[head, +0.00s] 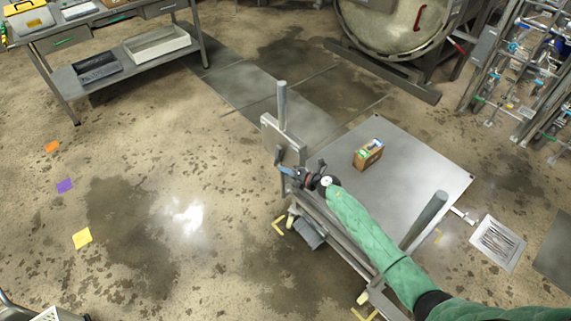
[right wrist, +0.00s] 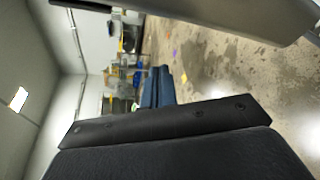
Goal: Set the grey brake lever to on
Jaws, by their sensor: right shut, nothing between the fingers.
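A wheeled cart with a flat grey top (head: 410,165) stands at the centre right of the head view. My right arm, in a green sleeve, reaches over it from the lower right. My right gripper (head: 286,171) is at the cart's left end, just below an upright grey plate (head: 270,136). Its blue fingers are shut and empty; they also show in the right wrist view (right wrist: 158,88). A grey pedal-like part (head: 309,232) sits low by the cart's frame, below the gripper. I cannot tell for sure which part is the brake lever, or whether the fingers touch anything. My left gripper is out of view.
A small box (head: 368,154) lies on the cart top. Grey posts (head: 282,106) rise at the cart's ends. A round autoclave door (head: 395,22) is at the back, a pipe rack (head: 525,70) at right, a workbench (head: 105,22) at upper left.

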